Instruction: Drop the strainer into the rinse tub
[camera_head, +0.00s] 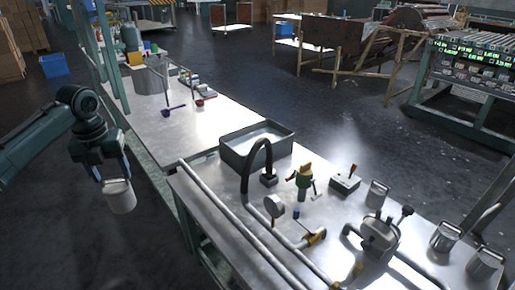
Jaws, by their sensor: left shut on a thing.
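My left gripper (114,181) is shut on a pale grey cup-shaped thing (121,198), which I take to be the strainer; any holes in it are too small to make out. It hangs roughly upright below the gripper, over the floor to the left of the tables. The gripper hides part of its top. The rinse tub (231,157) is a grey rectangular tub with a pale, shiny inside. It stands on the metal table, well to the right of the gripper and apart from the strainer. My right gripper is out of view.
A black curved hose (246,165) rises in front of the tub. Metal pipes (230,210) run along the near table (215,200). Several metal cups (445,237) and a clamp-like device (380,236) stand at right. Ladles (172,109) and a large pot (152,76) are on the far table.

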